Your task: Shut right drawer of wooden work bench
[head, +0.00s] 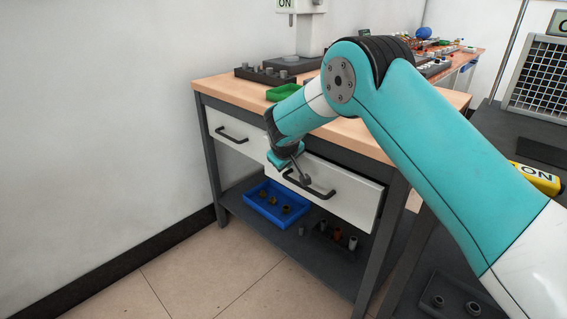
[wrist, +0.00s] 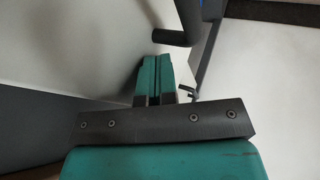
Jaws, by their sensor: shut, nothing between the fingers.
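The wooden work bench (head: 220,90) has a wood top, a grey frame and two white drawers side by side. The right drawer (head: 350,205) appears to stand out a little from the frame, with its front forward of the left drawer (head: 212,122). Its black bar handle (head: 318,191) faces me; what seems to be this handle shows dark at the top of the wrist view (wrist: 172,37). My gripper (head: 300,178) is shut and empty, at the left end of the handle, close to the drawer front. I cannot tell whether it touches. In the wrist view the teal fingers (wrist: 155,85) are together.
A blue bin (head: 262,212) with small parts and a dark tray (head: 322,240) sit on the lower shelf. A green tray (head: 284,92) and a dark block rack (head: 265,75) stand on top. A dark table (head: 515,135) stands to the right. Floor in front is clear.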

